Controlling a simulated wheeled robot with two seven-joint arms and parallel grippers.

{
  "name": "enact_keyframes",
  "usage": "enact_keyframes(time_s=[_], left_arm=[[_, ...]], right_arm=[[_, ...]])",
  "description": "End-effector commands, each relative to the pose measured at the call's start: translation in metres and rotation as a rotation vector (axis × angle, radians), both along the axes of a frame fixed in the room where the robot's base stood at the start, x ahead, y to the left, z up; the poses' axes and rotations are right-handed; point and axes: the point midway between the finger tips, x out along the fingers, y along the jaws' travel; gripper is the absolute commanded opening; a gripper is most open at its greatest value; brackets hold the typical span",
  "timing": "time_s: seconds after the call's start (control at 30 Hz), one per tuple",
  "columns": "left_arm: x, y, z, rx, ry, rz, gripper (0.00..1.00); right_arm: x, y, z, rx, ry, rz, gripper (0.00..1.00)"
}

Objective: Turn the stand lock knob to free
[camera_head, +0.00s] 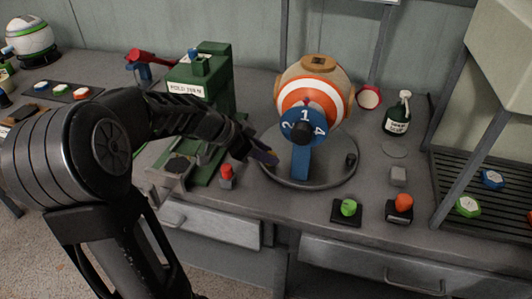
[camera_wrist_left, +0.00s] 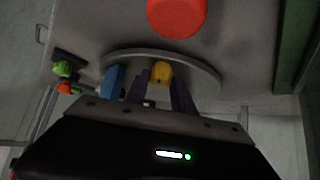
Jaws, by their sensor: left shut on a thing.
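The round grey stand (camera_head: 330,180) sits on the workbench with a blue upright (camera_head: 300,163). It holds an orange and white ball (camera_head: 315,88) with a blue numbered dial (camera_head: 303,128) in front. A yellow knob (camera_wrist_left: 162,73) shows at the stand's rim in the left wrist view, between the fingers of my left gripper (camera_wrist_left: 160,84). The gripper is shut on this knob. In the head view my left gripper (camera_head: 263,156) is at the stand's left edge and hides the knob. Which way the knob is turned cannot be told. My right gripper is not in view.
A red-topped peg (camera_head: 227,174) stands close left of the gripper and shows large in the left wrist view (camera_wrist_left: 177,15). A green press (camera_head: 208,85) is behind my left arm. Green (camera_head: 348,208) and orange (camera_head: 403,202) pieces stand at the front right.

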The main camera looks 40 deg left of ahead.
Motion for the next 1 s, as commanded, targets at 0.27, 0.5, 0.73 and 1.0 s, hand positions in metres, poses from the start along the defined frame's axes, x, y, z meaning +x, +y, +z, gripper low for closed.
enact_keyframes(time_s=[0.27,0.5,0.73,1.0], left_arm=[[0.000,0.000,0.000,0.001,0.000,0.001,0.00],[0.000,-0.001,-0.002,0.002,0.000,0.025,0.00],[-0.001,-0.002,-0.003,0.004,-0.003,0.120,0.00],[-0.001,-0.005,-0.001,0.003,-0.005,0.311,0.00]], right_arm=[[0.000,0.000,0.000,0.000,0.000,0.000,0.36],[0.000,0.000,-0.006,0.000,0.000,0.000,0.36],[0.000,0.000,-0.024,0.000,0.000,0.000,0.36],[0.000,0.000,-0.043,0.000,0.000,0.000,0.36]])
